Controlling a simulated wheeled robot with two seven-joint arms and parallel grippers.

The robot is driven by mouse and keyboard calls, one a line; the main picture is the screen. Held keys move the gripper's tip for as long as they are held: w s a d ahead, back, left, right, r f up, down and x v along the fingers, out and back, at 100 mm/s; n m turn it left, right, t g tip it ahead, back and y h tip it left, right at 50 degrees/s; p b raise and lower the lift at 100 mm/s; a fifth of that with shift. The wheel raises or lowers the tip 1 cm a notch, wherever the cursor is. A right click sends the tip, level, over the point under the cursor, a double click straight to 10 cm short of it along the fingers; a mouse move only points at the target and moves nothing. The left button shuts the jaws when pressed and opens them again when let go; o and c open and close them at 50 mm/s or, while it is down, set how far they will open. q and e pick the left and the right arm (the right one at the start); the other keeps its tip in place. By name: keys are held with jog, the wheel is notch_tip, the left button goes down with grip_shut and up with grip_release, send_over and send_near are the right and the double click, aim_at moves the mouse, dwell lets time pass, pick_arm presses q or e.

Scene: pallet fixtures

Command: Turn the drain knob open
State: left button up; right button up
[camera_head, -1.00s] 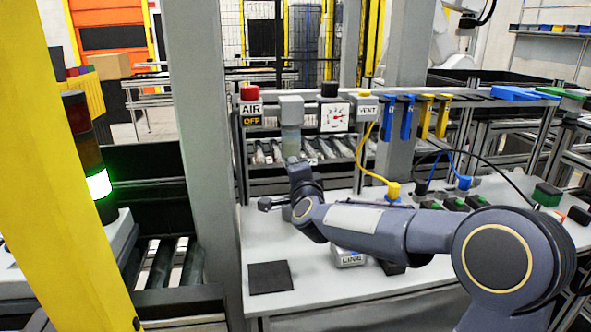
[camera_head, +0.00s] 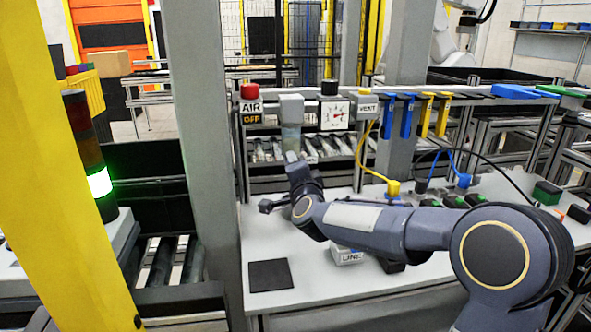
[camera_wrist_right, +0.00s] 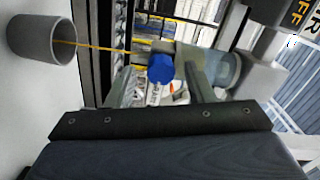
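In the right wrist view, which is turned on its side, the blue drain knob (camera_wrist_right: 160,68) sits at the end of a clear filter bowl (camera_wrist_right: 223,70). My right gripper's dark body fills the bottom of that view, and the knob lies ahead of its middle. A grey finger-like part stands close beside the knob; I cannot tell whether it touches. In the head view the filter unit (camera_head: 291,107) hangs between the AIR OFF sign and the gauge. My right arm reaches just under its bowl, and the knob is hidden there. My left gripper is out of view.
A grey cup (camera_wrist_right: 40,40) stands on the white bench. The gauge (camera_head: 334,117) and VENT button (camera_head: 366,104) are right of the filter. A LINE block (camera_head: 348,256) and a black pad (camera_head: 270,275) lie on the bench. A yellow hose (camera_head: 368,160) hangs on the right.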

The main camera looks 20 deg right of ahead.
jog(key=v, duration=0.7)
jog(key=shift+s+b, duration=0.3)
jog(key=shift+s, duration=0.05)
jog(key=shift+a, duration=0.15)
jog(key=s+a+n+g+y+p, duration=0.2)
jog(key=s+a+n+y+p, duration=0.15)
jog(key=s+n, duration=0.2)
jog(key=s+a+n+g+y+p, duration=0.2)
jog(key=s+n+y, duration=0.2)
jog(key=s, duration=0.3)
jog(key=s+a+f+n+g+p, duration=0.1)
jog(key=s+f+n+g+p, duration=0.1)
jog(key=s, duration=0.7)
jog(key=s+a+f+n+g+p, duration=0.1)
jog(key=s+f+n+g, duration=0.3)
jog(key=s, duration=0.6)
notch_tip(320, 180, down, 3)
jog(key=shift+s+a+r+g+y+p, duration=0.15)
jog(key=shift+a+r+g+y+p, duration=0.15)
jog(key=shift+g+p, duration=0.45)
